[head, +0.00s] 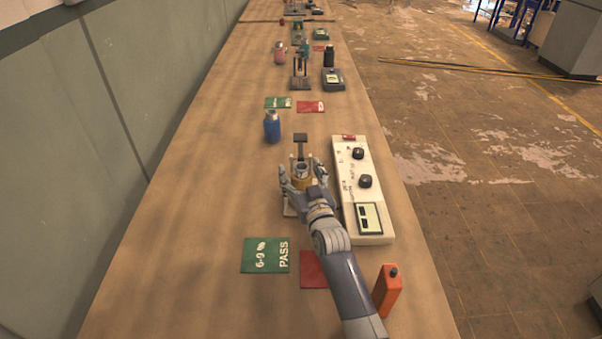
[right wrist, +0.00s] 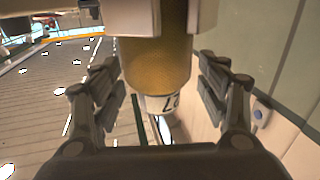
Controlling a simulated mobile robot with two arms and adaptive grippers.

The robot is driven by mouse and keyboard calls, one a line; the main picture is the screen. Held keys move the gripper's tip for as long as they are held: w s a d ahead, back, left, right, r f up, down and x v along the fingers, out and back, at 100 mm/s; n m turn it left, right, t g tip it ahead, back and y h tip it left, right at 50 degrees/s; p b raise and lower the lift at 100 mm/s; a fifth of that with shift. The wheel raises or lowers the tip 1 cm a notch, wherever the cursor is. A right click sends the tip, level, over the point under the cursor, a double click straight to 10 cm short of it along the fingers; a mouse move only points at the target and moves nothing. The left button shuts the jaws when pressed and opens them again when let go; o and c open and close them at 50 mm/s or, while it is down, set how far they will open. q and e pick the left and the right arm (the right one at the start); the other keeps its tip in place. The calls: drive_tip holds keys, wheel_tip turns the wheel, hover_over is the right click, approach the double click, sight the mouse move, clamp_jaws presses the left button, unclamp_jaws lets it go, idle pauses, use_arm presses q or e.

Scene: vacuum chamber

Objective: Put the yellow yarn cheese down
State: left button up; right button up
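The yellow yarn cheese (head: 301,184) is a small upright yellow cylinder at a stand (head: 300,139) with a dark top on the bench. In the right wrist view the yarn cheese (right wrist: 155,65) hangs large in the middle, with a white part marked 27 below it. My right gripper (head: 301,176) is around it, one finger on each side. My left gripper is not in view.
A white control box (head: 352,158) with black knobs stands right of the stand. A blue bottle (head: 272,126) stands behind. The bench's left side is clear.

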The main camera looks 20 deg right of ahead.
drive_tip(key=shift+s+r, duration=0.1)
drive_tip(key=s, duration=1.1)
drive_tip(key=shift+s+b, duration=0.4)
